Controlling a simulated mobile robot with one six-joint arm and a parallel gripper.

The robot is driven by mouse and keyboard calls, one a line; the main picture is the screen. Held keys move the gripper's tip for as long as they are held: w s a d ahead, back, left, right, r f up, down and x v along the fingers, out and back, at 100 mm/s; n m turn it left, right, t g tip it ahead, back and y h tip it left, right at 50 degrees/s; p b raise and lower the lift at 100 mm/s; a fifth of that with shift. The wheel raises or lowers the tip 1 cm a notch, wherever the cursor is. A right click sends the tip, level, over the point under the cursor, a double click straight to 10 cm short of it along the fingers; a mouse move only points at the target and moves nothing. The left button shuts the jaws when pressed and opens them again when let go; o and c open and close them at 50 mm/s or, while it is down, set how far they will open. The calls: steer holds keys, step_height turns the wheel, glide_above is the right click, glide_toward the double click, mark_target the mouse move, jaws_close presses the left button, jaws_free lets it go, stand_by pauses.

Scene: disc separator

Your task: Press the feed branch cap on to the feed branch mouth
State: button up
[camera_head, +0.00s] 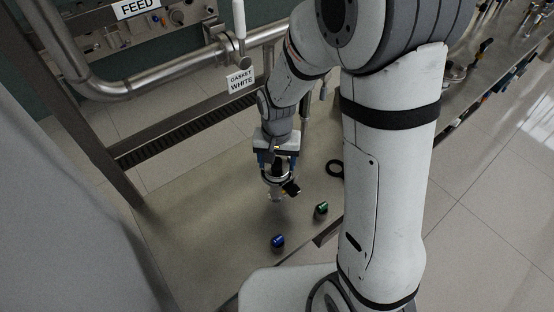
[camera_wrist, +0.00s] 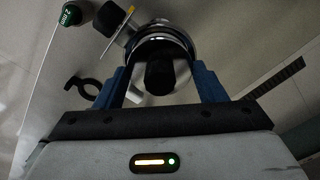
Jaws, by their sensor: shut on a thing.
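My gripper (camera_head: 277,170) points down over the beige bench top in the head view. Its blue fingers show in the wrist view (camera_wrist: 165,82), shut on a round steel part (camera_wrist: 158,38) with a black cylinder in its middle, which I take for the feed branch cap. In the head view the steel part (camera_head: 272,181) is small and partly hidden by the fingers. A black knob (camera_wrist: 108,18) on a short steel stem sticks out beside it. The steel feed pipe (camera_head: 170,72) runs behind, under the FEED label. A small round fitting (camera_head: 217,62) is on it; I cannot tell whether this is the branch mouth.
A blue cylinder (camera_head: 278,242) and a green cylinder (camera_head: 322,208) stand on the bench top, with a black ring (camera_head: 335,168) to their upper right. A GASKET WHITE sign (camera_head: 241,79) hangs below the pipe. A dark slotted rail (camera_head: 185,135) crosses behind. The bench left of my gripper is clear.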

steer(key=shift+f, duration=0.15)
steer(key=shift+f+b, duration=0.35)
steer(key=shift+b, duration=0.1)
steer(key=shift+f, duration=0.1)
steer(key=shift+c, duration=1)
steer(key=shift+f+b, duration=0.3)
steer(key=shift+b, duration=0.05)
steer(key=o, duration=1.4)
steer(key=shift+c, duration=0.2)
